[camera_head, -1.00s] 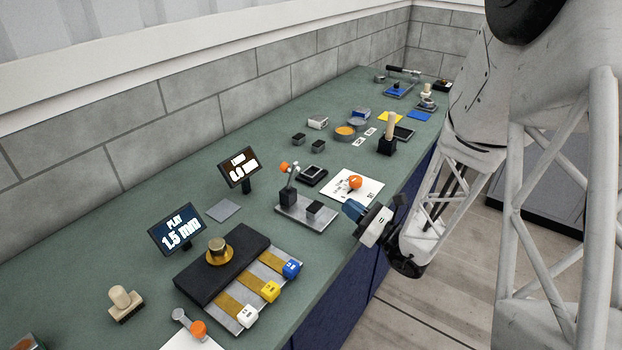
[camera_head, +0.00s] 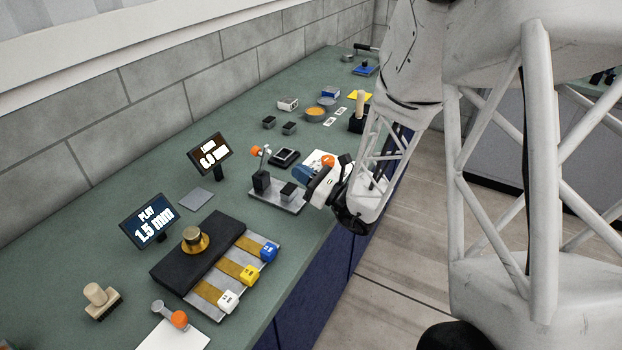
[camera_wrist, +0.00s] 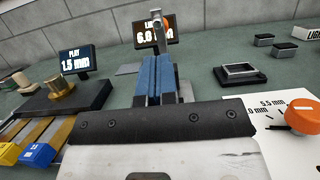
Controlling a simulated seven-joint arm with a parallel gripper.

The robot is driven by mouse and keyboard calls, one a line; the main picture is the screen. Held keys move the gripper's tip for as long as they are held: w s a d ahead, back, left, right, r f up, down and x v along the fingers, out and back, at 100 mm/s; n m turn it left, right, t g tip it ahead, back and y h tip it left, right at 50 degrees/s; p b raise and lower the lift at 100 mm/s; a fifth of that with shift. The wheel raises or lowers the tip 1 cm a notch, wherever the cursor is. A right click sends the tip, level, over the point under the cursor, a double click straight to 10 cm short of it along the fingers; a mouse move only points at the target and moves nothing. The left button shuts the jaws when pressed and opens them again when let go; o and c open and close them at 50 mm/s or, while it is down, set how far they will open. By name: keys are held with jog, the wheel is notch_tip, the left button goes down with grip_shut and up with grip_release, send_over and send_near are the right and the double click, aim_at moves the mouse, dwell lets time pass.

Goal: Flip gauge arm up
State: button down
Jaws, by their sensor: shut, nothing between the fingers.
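The gauge stands on a grey metal base (camera_head: 283,206) with a black post (camera_head: 262,182) and a small black block beside it. Its thin metal gauge arm (camera_head: 263,160) rises from the post and leans slightly, with an orange knob (camera_head: 256,151) near its top. In the wrist view the gauge arm (camera_wrist: 158,30) shows its upper part straight beyond my fingers, which hide the post. My gripper (camera_head: 302,174) has blue fingers, shut and empty, to the right of the post near the block. The fingers also show in the wrist view (camera_wrist: 156,75). I cannot tell whether they touch the gauge.
A white card with an orange dial (camera_wrist: 303,115) lies to the right, close to my gripper. A black open-topped box (camera_head: 284,158) stands behind the gauge. Two displays (camera_head: 149,221) (camera_head: 210,154) and a black block with coloured tabs (camera_head: 212,258) are to the left.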

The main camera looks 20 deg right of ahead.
aim_at(267, 150)
jog(key=x, duration=0.7)
jog(key=shift+a, duration=0.1)
dwell(0.5)
jog(key=shift+w+a+r+g+h, duration=0.75)
jog(key=shift+w+a+g+h, duration=0.05)
jog(key=shift+g+h, duration=0.4)
jog(key=shift+w+a+r, duration=0.2)
jog(key=shift+w+a, duration=0.15)
jog(key=shift+w, duration=0.1)
jog(key=shift+s, duration=0.1)
jog(key=r+v, duration=0.1)
jog(key=v, duration=1.2)
jog(key=shift+s+d+r, duration=0.25)
jog(key=shift+d+r, duration=0.05)
jog(key=shift+r, duration=0.05)
